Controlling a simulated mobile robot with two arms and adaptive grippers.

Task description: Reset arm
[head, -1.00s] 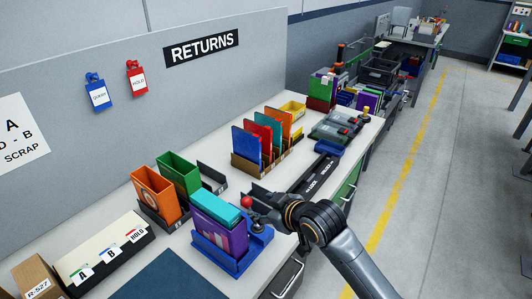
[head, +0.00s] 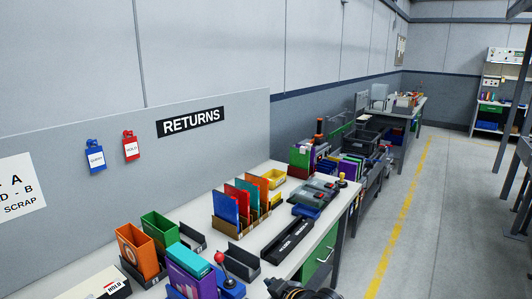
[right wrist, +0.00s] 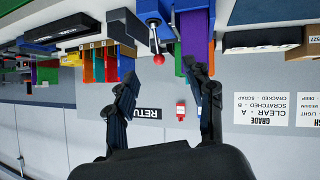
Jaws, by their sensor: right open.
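In the right wrist view my right gripper (right wrist: 160,74) is open, with its two dark fingers spread and nothing between them. That view is upside down. A lever with a red ball knob (right wrist: 158,59) shows beyond the fingertips, apart from them as far as I can tell. In the head view the red knob (head: 219,257) stands by a purple and teal box set (head: 190,270). Only a dark part of my arm (head: 300,290) shows at the bottom edge; the fingers cannot be made out there. My left gripper is not in view.
The returns bench (head: 325,243) holds orange and green boxes, colored folders in a rack (head: 240,228), a black tray (head: 287,238) and grey devices (head: 315,192). A grey panel (head: 90,225) stands behind. The aisle floor (head: 440,235) at right is open.

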